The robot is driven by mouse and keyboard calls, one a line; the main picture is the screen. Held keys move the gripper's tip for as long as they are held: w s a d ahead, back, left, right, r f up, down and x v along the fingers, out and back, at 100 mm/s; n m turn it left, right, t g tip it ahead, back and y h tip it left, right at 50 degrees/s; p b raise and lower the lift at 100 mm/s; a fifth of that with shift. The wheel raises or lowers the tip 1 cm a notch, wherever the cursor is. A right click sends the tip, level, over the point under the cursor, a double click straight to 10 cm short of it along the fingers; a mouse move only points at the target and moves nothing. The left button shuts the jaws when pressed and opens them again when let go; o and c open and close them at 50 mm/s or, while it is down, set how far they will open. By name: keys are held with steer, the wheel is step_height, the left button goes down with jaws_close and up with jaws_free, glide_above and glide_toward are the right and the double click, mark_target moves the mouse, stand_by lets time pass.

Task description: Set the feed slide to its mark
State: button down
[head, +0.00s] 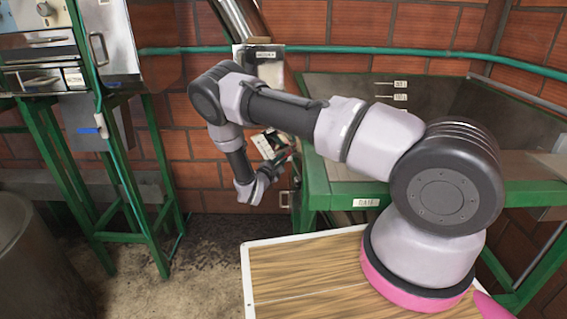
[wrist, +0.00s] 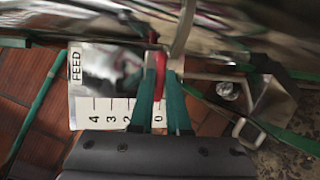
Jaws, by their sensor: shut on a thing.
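The feed slide's scale plate (wrist: 98,112) is white, marked FEED, and numbered from 4 at the left down to 0 at the right in the wrist view. It shows small and tilted in the head view (head: 266,147). My gripper (wrist: 160,75) has its two teal fingers shut on a red slide handle (wrist: 156,60), over the 0 end of the scale. The fingers hide the scale between 2 and 0. I cannot make out a separate target mark. In the head view my gripper is small beside the plate.
A green-framed trough (head: 340,196) with a GATE label stands right of my gripper. A metal chute with a labelled box (head: 258,60) is above. A green-legged machine (head: 120,190) stands at the left, with a grey drum (head: 30,265) in front. Floor between is open.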

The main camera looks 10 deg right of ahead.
steer(key=c, duration=0.9)
jaws_free()
steer(key=shift+s+a, duration=0.1)
steer(key=v, duration=1)
steer(key=shift+s+a, duration=0.2)
steer(key=shift+s, duration=0.05)
